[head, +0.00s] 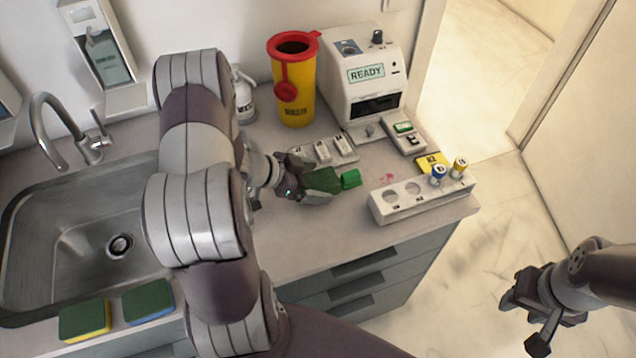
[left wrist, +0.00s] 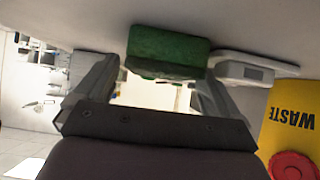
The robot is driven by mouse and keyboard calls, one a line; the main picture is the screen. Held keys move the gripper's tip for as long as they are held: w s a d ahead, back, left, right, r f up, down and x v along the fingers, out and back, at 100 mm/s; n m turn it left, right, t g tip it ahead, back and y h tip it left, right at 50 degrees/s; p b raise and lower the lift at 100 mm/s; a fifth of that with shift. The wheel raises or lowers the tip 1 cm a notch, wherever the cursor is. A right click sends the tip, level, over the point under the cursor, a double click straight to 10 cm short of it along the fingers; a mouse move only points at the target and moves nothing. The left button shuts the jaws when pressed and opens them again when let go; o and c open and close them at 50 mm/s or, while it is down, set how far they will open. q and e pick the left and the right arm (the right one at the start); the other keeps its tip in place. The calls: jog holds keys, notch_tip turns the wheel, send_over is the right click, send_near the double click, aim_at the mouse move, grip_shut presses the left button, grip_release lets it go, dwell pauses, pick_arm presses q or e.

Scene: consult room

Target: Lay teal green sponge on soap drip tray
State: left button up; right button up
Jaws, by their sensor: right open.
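The green sponge (head: 350,178) is on the right part of the counter, with a darker green layer on its top. My left gripper (head: 303,182) is at it, with a finger on each side. In the left wrist view, the sponge (left wrist: 167,48) fills the space between the fingertips. I cannot tell whether the fingers press on it, or whether it touches the counter. The soap drip tray (head: 125,101) projects under the wall soap dispenser (head: 105,55) at the back left; it looks empty. My right gripper (head: 543,300) is open and empty over the floor at the right.
A green-yellow sponge (head: 85,320) and a green-blue one (head: 148,301) lie at the sink's front edge. The sink (head: 75,240) and faucet (head: 60,125) are left. A yellow waste bin (head: 296,85), READY machine (head: 368,85) and vial rack (head: 425,198) stand right.

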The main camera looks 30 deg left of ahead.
aim_at(313, 182)
pick_arm(q)
jog(key=c, duration=0.9)
jog(key=shift+c, duration=0.3)
jog(key=shift+r, duration=0.25)
notch_tip(313, 182, up, 4)
jog(key=d+r, duration=0.6)
jog(key=d, duration=0.5)
jog(key=shift+s+d+r, duration=0.2)
jog(key=shift+s+d, duration=0.1)
jog(key=shift+d, duration=0.05)
